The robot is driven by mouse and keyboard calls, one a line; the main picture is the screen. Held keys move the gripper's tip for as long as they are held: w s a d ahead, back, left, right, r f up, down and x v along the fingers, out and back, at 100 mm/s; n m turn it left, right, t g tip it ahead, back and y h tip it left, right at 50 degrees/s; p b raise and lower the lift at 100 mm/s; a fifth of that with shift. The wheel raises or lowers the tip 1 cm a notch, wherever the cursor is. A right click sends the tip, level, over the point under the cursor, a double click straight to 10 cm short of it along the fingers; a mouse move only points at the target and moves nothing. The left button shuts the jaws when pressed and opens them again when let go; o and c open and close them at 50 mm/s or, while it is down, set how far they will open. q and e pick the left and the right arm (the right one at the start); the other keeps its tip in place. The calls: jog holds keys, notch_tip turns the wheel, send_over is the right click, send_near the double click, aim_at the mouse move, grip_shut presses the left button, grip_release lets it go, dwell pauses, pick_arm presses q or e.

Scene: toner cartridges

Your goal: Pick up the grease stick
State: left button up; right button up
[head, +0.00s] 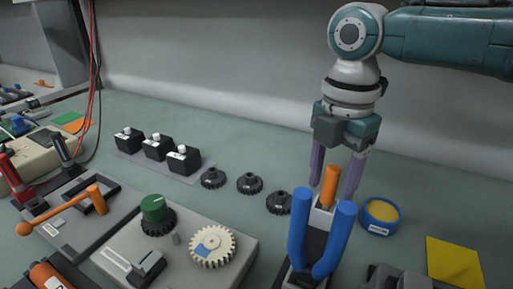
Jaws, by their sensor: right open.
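An orange stick (329,184), which looks like the grease stick, stands upright at a pale block (321,216) behind two blue handles. Its lower end is hidden. My right gripper (332,194) points down from above with its two purple fingers apart. The stick shows between the fingers, with a visible gap on each side; I cannot tell the exact depth. My left gripper is not in view.
The blue handles (334,241) rise in front of the stick. A blue-rimmed yellow tub (380,214) stands to the right, near a yellow sheet (453,262). Black gears (249,183) lie to the left. A grey panel (186,246) carries a cream gear (212,246) and a green knob (154,208).

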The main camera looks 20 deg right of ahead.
grip_shut()
dwell(0.3)
jog(key=shift+r, duration=0.15)
dwell(0.3)
